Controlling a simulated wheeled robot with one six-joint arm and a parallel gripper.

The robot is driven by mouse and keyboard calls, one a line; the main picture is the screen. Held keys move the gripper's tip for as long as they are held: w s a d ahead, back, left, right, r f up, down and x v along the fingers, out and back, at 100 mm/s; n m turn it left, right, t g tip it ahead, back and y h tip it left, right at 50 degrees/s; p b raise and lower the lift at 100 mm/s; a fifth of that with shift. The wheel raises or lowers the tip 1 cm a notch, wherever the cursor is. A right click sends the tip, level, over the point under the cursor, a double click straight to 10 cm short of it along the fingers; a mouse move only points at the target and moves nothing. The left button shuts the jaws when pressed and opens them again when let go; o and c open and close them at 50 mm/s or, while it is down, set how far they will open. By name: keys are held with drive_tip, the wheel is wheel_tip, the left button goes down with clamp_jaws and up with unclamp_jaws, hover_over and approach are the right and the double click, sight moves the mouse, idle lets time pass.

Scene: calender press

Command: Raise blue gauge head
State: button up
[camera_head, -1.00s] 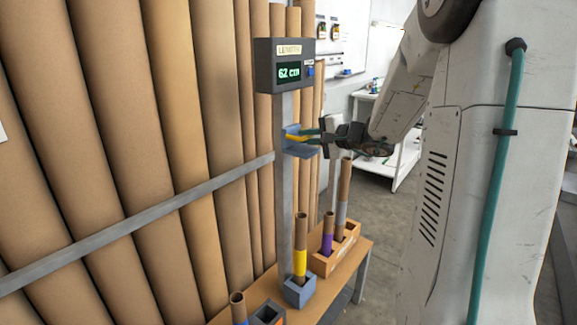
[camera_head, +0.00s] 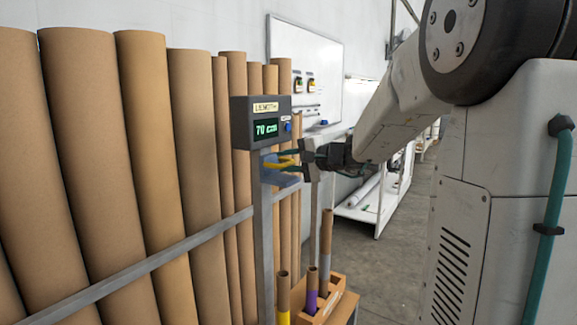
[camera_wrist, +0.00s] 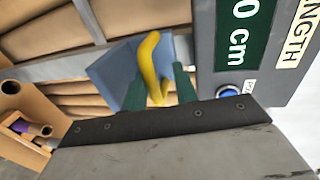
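The blue gauge head (camera_head: 270,175) sits on the grey upright post (camera_head: 264,225), just below the display box (camera_head: 262,110). The display reads 70 cm. A yellow handle (camera_wrist: 150,62) sticks out of the blue head, which also shows in the wrist view (camera_wrist: 112,72). My gripper (camera_head: 286,161) reaches in from the right, with its green fingers on either side of the handle. It appears shut on the handle; the exact contact is partly hidden.
A blue button (camera_head: 288,127) is on the display box. Tall cardboard tubes (camera_head: 85,150) stand behind a metal rail (camera_head: 160,258) at left. Short tubes stand in a wooden holder (camera_head: 327,303) below. A white shelf (camera_head: 365,205) is beyond.

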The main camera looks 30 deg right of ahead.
drive_tip(key=shift+f, duration=0.15)
drive_tip(key=shift+s, duration=0.2)
drive_tip(key=v, duration=0.7)
drive_tip(key=shift+s, duration=0.2)
drive_tip(key=shift+d, duration=0.1)
